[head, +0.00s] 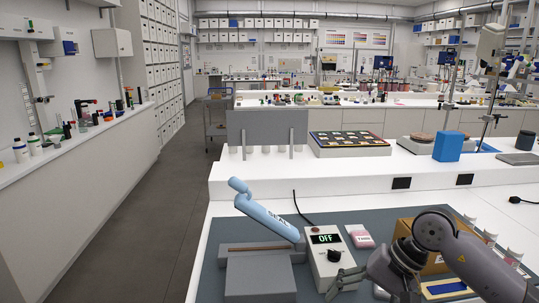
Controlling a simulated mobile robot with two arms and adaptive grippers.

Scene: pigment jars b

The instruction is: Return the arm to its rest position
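My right arm comes in from the lower right, above the grey mat (215,262). Its gripper (343,281) is low over the mat, at the front of the white control box (327,262) whose display reads OFF. The fingers look spread, with nothing seen between them. I cannot tell whether they touch the box. My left arm and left gripper are not in view.
Left of the control box, a light-blue lever (265,212) stands raised and tilted over a grey base (258,278). Several small jars (490,237) line the right side.

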